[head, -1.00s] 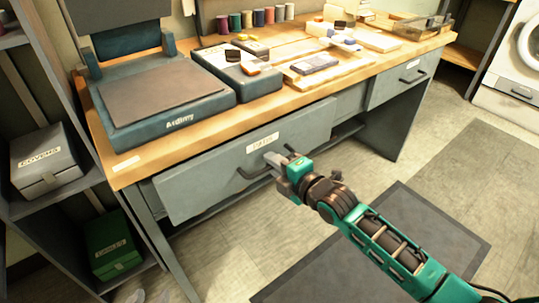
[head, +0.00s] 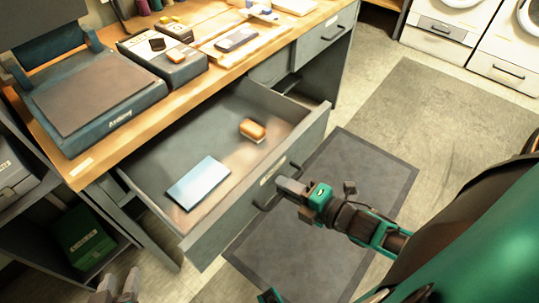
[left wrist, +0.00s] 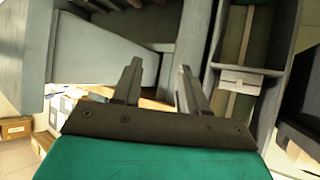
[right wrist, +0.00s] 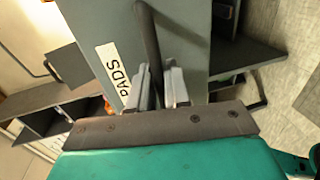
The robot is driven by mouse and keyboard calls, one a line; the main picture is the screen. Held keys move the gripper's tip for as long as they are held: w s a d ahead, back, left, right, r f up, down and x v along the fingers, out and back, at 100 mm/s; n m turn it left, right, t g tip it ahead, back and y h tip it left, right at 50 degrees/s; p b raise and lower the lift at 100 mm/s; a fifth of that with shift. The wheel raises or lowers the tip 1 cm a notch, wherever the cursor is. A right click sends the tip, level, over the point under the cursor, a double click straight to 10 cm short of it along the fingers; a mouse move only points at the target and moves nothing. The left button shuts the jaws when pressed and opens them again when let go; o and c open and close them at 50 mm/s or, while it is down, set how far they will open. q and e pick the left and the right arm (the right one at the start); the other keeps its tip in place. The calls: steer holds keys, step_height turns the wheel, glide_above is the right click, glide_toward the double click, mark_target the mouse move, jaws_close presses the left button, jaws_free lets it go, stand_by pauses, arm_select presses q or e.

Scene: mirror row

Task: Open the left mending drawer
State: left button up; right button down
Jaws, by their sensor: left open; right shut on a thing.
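The left mending drawer (head: 215,236) is pulled well out from the desk. A pale blue flat item (head: 198,182) and an orange-brown block (head: 252,130) lie inside it. My right gripper (head: 281,188) is at the drawer's dark bar handle (head: 262,207), shut on it. In the right wrist view the handle (right wrist: 149,35) runs between my right fingers (right wrist: 157,88), beside a label reading PADS (right wrist: 112,75). My left gripper (head: 118,286) is low at the left of the head view, open and away from the drawer. Its spread fingers (left wrist: 158,85) show empty in the left wrist view.
The wooden desktop (head: 100,158) carries a dark press-like device (head: 95,95) and several small items. A second drawer (head: 325,37) at the right is closed. Shelves with a green box (head: 82,238) stand at the left. Floor with a dark mat (head: 330,225) lies in front.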

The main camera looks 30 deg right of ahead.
arm_select(q)
steer(key=shift+a+f, duration=0.1)
steer(key=shift+a, duration=0.25)
arm_select(e)
steer(key=shift+f+v, duration=0.25)
steer(key=shift+v, duration=0.95)
steer(key=c, duration=1.3)
jaws_free()
arm_select(q)
steer(key=shift+s+f, duration=0.25)
steer(key=shift+s, duration=0.15)
steer(key=shift+a+r+p, duration=0.3)
steer(key=shift+r+p, duration=0.1)
steer(key=shift+p, duration=0.7)
arm_select(e)
steer(key=v, duration=1.3)
